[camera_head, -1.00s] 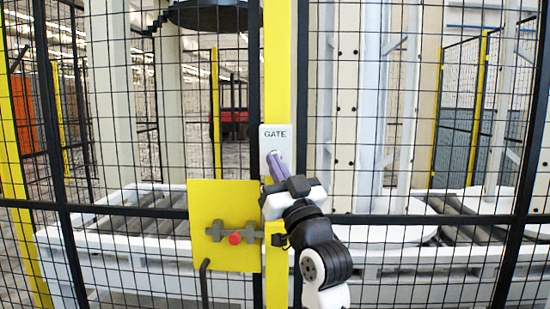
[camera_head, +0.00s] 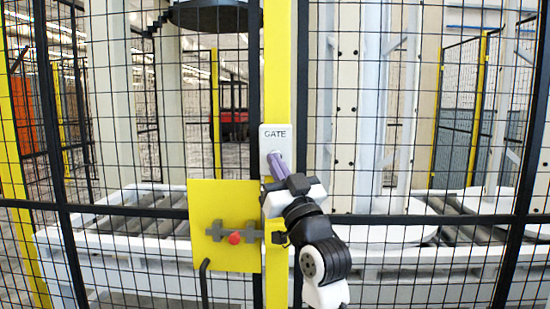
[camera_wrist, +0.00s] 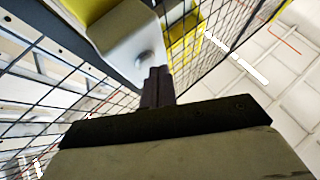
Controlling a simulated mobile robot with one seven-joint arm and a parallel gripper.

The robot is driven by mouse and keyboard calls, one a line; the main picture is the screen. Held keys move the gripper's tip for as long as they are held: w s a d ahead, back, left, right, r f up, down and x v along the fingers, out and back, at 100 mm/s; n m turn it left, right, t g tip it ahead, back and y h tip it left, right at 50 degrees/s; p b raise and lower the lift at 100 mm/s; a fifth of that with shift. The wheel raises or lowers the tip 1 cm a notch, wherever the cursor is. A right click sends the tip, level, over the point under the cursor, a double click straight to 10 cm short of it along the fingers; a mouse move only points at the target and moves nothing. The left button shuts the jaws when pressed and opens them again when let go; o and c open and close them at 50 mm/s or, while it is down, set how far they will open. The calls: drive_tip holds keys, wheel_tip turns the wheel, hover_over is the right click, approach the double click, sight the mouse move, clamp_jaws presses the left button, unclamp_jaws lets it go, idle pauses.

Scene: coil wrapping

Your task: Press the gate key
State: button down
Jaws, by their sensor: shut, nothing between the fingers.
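The gate key panel (camera_head: 275,136) is a white plate marked GATE on the yellow post. My gripper (camera_head: 273,156) is shut and empty, its fingertips at the lower middle of the plate, where they cover the key in the head view. In the wrist view the shut fingers (camera_wrist: 158,72) point up at the pale plate (camera_wrist: 128,42). A round grey key (camera_wrist: 142,58) shows on it just beyond the fingertips. Whether the fingertips touch the key I cannot tell.
A yellow latch plate (camera_head: 222,198) with a grey bolt and a red knob (camera_head: 235,237) is left of my arm. Black mesh fence runs on both sides of the yellow post (camera_head: 277,60). White roller conveyors (camera_head: 130,245) lie behind the mesh.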

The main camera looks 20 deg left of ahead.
drive_tip(key=shift+w+a, duration=0.15)
drive_tip(key=shift+w, duration=0.25)
idle(0.6)
drive_tip(key=shift+s+d, duration=0.25)
drive_tip(key=shift+s, duration=0.5)
drive_tip(key=shift+s, duration=0.1)
drive_tip(key=s, duration=0.2)
drive_tip(key=s+d, duration=0.1)
drive_tip(key=s, duration=0.1)
drive_tip(key=shift+s+d, duration=0.2)
drive_tip(key=shift+s, duration=0.1)
drive_tip(key=shift+a, duration=0.1)
idle(0.5)
